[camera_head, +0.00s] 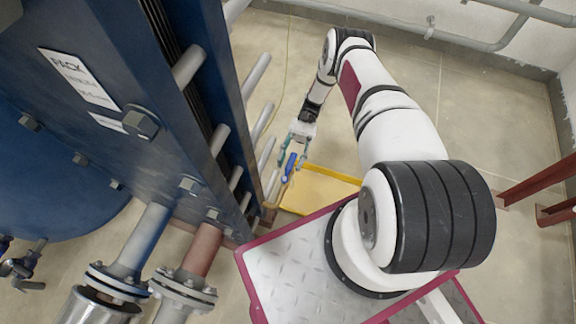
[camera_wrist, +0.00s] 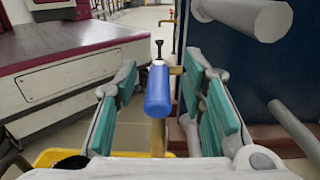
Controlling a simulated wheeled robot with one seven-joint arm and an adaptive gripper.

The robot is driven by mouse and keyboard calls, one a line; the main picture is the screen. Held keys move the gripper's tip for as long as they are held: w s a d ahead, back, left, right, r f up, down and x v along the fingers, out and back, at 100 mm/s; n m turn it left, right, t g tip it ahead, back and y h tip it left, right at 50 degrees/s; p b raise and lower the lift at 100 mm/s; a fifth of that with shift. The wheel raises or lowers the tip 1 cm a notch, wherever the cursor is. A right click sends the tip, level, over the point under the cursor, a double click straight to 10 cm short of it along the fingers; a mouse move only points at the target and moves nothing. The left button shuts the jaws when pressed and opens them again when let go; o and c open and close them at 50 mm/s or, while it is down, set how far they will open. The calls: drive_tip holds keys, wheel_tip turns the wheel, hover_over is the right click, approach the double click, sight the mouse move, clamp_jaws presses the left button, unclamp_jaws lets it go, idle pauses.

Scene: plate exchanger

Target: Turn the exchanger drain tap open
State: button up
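The drain tap has a blue handle (camera_wrist: 158,92), with a brass-coloured pipe (camera_wrist: 158,135) showing below it and a dark stem above it in the wrist view. In the head view the blue handle (camera_head: 289,167) is low beside the exchanger's lower edge. My gripper (camera_wrist: 163,72) is open, its teal pads standing on either side of the handle with visible gaps to both. In the head view my gripper (camera_head: 292,152) reaches down at the handle. How deep the handle sits between the fingers is hard to tell.
The blue exchanger (camera_head: 130,110) with its protruding rods (camera_head: 258,76) stands close on the left. A yellow tray (camera_head: 322,190) lies on the floor by the tap. Flanged pipes (camera_head: 185,285) are at the front left. Open floor (camera_head: 460,110) lies to the right.

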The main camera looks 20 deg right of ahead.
drive_tip(key=v, duration=0.4)
idle(0.6)
